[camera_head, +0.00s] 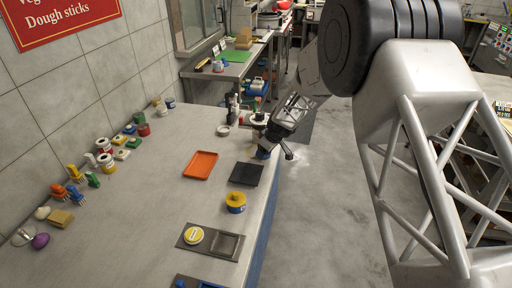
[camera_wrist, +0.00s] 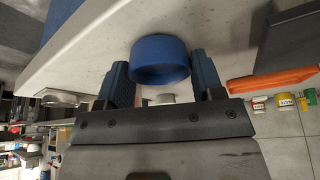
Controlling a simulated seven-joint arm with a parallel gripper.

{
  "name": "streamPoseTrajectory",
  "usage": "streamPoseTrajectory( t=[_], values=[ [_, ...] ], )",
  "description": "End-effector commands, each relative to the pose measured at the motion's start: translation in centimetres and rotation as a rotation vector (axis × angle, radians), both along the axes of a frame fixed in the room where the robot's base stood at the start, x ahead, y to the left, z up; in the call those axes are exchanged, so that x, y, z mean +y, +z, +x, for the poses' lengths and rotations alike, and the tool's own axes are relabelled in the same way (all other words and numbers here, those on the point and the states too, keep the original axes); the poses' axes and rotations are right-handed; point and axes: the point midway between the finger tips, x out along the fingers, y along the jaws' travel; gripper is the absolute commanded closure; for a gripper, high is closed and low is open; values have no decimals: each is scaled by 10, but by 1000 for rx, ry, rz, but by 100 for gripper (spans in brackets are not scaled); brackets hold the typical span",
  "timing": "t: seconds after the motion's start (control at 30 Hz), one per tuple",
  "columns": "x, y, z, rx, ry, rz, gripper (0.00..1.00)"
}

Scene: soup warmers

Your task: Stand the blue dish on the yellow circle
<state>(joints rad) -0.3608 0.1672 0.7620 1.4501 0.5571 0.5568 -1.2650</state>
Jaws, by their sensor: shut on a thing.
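A blue dish (camera_wrist: 160,50), round with an open hollow, sits between the two fingers of my gripper (camera_wrist: 163,80) in the wrist view. My gripper is shut on it. In the head view my gripper (camera_head: 264,148) is at the counter's right edge, beyond the black tray, and only a little of the blue dish (camera_head: 263,155) shows beneath it. I cannot tell whether the dish touches the counter. A round yellow disc with a pale middle (camera_head: 194,236) lies in the left part of a dark two-part plate (camera_head: 227,245) near the front.
A yellow-and-blue round container (camera_head: 236,202) stands between that plate and the black tray (camera_head: 246,174). An orange tray (camera_head: 201,165) lies to the left. Several jars and small items line the wall. A small pale round item (camera_head: 223,131) is left of my gripper. The counter's middle-left is clear.

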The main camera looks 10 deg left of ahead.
Motion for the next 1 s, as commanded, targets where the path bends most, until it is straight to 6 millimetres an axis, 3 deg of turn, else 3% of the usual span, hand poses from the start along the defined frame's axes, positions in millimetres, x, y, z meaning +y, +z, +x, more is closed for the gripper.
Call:
streamPoseTrajectory(
  t=[0.57, 1.0],
  values=[
    [11, 0, 5, 0, -1, 0, 66],
    [44, -1, 18, 1, -1, -1, 66]
  ],
)
